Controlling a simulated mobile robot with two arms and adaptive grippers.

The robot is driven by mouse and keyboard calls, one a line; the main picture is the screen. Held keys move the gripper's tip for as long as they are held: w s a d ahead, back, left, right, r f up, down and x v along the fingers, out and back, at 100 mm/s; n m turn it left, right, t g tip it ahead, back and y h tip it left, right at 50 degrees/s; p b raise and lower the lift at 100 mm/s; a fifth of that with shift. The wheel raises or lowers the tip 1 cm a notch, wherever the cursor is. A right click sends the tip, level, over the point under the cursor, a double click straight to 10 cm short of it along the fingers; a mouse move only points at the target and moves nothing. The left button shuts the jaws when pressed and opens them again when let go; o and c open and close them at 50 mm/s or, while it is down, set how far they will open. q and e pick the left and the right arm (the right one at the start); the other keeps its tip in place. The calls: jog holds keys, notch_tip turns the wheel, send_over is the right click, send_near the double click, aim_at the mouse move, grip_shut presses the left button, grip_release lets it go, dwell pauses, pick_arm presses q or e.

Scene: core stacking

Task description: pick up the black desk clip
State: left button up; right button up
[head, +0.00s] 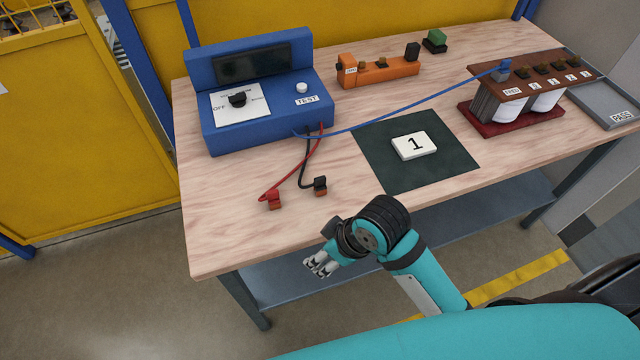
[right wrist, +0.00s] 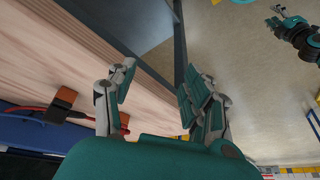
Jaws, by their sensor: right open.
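The black desk clip (head: 320,184) lies on the wooden table at the end of a black lead, near the front left; its lower part looks orange-brown. The red clip (head: 274,200) lies just left of it on a red lead. My right gripper (head: 320,264) is beyond the table's front edge, in front of the black clip and apart from it. In the right wrist view, its fingers (right wrist: 158,98) are spread and empty. A small red-orange piece is partly hidden behind the left finger. My left gripper (right wrist: 278,14) shows small at the upper right.
The blue tester (head: 260,90) stands behind the clips. A dark mat (head: 440,172) with a white "1" tile (head: 414,146) lies to the right. An orange holder (head: 380,73), a green block (head: 435,42), a brown rack (head: 540,72) and a grey tray (head: 607,100) are further back.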

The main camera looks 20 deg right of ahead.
jog(key=w+a+r+n, duration=0.2)
jog(key=w+n, duration=0.1)
jog(key=w+a+r+n, duration=0.1)
jog(key=w, duration=0.1)
jog(key=shift+w+a+r+g+y, duration=0.2)
jog(key=shift+a+g+y, duration=0.1)
jog(key=shift+a+g, duration=0.1)
jog(key=w+r+n, duration=0.1)
jog(key=w+r+n+g, duration=0.1)
jog(key=w+n, duration=0.1)
jog(key=shift+w+r+h, duration=0.3)
jog(key=shift+r+h, duration=0.1)
jog(key=w+d+r+n+h, duration=0.1)
jog(key=w+d+r+n, duration=0.1)
jog(key=w+r, duration=0.2)
notch_tip(320, 180, up, 8)
jog(key=n+g+h, duration=0.1)
jog(key=n+h, duration=0.1)
send_over(320, 178)
jog(key=f, duration=0.8)
jog(key=f+p, duration=0.1)
jog(key=f, duration=0.3)
jog(key=shift+w+a+f, duration=0.15)
jog(key=shift+a, duration=0.15)
jog(key=f, duration=0.4)
jog(key=shift+d+p, duration=0.35)
jog(key=shift+p, duration=0.05)
jog(key=shift+f, duration=0.65)
jog(key=shift+r, duration=0.1)
grip_shut()
